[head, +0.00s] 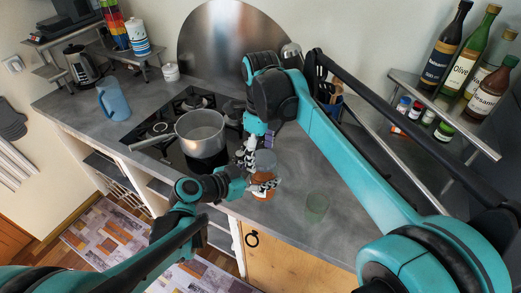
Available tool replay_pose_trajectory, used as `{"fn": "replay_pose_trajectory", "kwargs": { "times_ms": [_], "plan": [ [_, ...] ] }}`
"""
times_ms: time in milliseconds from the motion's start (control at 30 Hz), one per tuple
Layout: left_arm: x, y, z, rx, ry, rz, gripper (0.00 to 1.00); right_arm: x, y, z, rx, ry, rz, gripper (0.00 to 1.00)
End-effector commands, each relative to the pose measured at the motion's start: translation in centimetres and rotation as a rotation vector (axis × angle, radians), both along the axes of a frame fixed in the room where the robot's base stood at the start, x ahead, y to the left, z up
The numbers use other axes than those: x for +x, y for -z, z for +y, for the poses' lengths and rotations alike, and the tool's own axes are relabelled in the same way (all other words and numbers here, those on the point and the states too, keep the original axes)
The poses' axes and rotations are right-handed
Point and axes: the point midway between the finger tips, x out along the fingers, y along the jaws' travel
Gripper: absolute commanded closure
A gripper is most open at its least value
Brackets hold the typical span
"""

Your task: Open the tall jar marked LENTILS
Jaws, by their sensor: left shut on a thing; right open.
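A jar with orange-brown contents (262,177) stands on the counter to the right of the hob; its upper part (265,160) looks grey and clear. Its label is too small or hidden to read. My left gripper (262,187) is shut on the jar's lower body from the front left. My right gripper (246,154) is open and comes down from above, just to the left of the jar's upper part. I cannot tell whether it touches the jar. The grippers hide part of the jar.
A steel pot (201,134) sits on the black hob (172,154) just left of my grippers. Bottles and small spice jars fill a shelf (462,126) at right. A blue jug (113,100) stands at left.

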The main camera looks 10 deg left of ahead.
Motion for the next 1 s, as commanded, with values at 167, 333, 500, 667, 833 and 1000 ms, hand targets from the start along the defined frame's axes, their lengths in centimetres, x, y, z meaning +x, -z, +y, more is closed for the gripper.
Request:
{"fn": "replay_pose_trajectory", "kwargs": {
  "times_ms": [167,333,500,667,833,1000],
  "plan": [
    [0.0,0.0,0.0,-0.001,0.000,0.000,1.00,0.0,0.0,0.0,0.000,0.000,0.000,0.66],
    [0.0,-0.1,0.0,-0.002,0.000,-0.001,1.00,0.1,0.0,0.0,0.000,0.000,-0.001,0.76],
    [0.0,-0.1,0.0,-0.002,0.000,-0.001,1.00,0.0,0.0,0.0,0.000,-0.084,-0.002,0.76],
    [0.0,-0.1,0.0,-0.002,0.001,-0.001,1.00,-0.3,0.0,0.0,0.001,-0.420,-0.005,0.76],
    [0.0,-0.1,0.0,-0.002,0.001,-0.001,1.00,-0.8,0.0,-0.1,0.002,-0.852,-0.009,0.76],
    [-0.1,-0.1,0.0,-0.003,0.001,0.000,1.00,-1.1,-0.1,-0.4,0.002,-1.278,-0.010,0.76]
  ]
}}
